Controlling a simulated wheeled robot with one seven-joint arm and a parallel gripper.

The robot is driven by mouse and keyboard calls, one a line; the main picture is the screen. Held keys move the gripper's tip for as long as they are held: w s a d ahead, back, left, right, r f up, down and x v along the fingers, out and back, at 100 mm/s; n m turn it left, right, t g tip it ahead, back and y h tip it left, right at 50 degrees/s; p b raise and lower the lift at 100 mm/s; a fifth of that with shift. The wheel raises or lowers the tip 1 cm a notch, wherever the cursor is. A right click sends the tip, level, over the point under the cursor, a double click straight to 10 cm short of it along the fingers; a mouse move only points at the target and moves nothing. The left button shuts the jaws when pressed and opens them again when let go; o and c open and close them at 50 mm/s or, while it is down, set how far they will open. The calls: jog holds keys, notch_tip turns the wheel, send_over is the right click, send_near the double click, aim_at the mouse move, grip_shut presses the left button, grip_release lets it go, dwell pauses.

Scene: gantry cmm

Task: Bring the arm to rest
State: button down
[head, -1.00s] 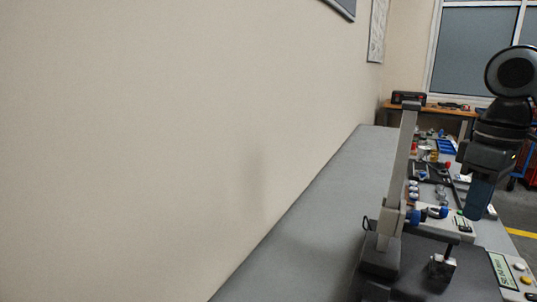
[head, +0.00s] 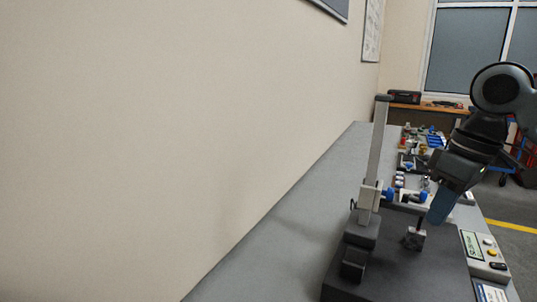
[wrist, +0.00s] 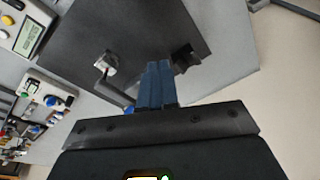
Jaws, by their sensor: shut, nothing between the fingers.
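My gripper (head: 436,215) is at the right of the head view, pointing down above the bench, with its blue fingers together and nothing between them. In the wrist view the closed blue fingers (wrist: 160,66) point over the dark granite plate (wrist: 140,22). The plate also shows in the head view (head: 385,270). A small metal block (head: 414,238) stands on the plate just below and left of the fingertips in the head view. My arm is bent above the bench.
A tall grey column stand (head: 379,150) with a blue-knobbed side arm rises from the plate, left of my gripper. A control box (head: 484,252) with a display and buttons sits at the right. Several small parts lie farther along the bench (head: 300,215), whose left part is clear.

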jog(key=a+f+m+t+y, duration=0.35)
jog(key=a+t, duration=0.25)
jog(key=a, duration=0.7)
jog(key=a+f+m+t+y, duration=0.2)
jog(key=a+f+t+y, duration=0.3)
jog(key=a, duration=0.8)
jog(key=s+d+f+m+t+h, duration=0.1)
jog(key=s+d+f+m+h, duration=0.1)
jog(key=s+f+h, duration=0.3)
jog(key=s+d+f+m+t, duration=0.1)
jog(key=s+d+f+m, duration=0.1)
jog(key=s, duration=0.6)
jog(key=s+d+f+m+t+h, duration=0.1)
jog(key=s+d+f+m+h, duration=0.1)
jog(key=s+f+h, duration=0.3)
jog(key=s+d+r+n, duration=0.2)
jog(key=s+d+n, duration=0.1)
jog(key=s, duration=0.8)
jog(key=s+d+r+n, duration=0.2)
jog(key=s+d, duration=0.3)
jog(key=s, duration=0.6)
jog(key=shift+d+r+n, duration=0.2)
jog(key=shift+r+n, duration=0.15)
jog(key=shift+n, duration=0.1)
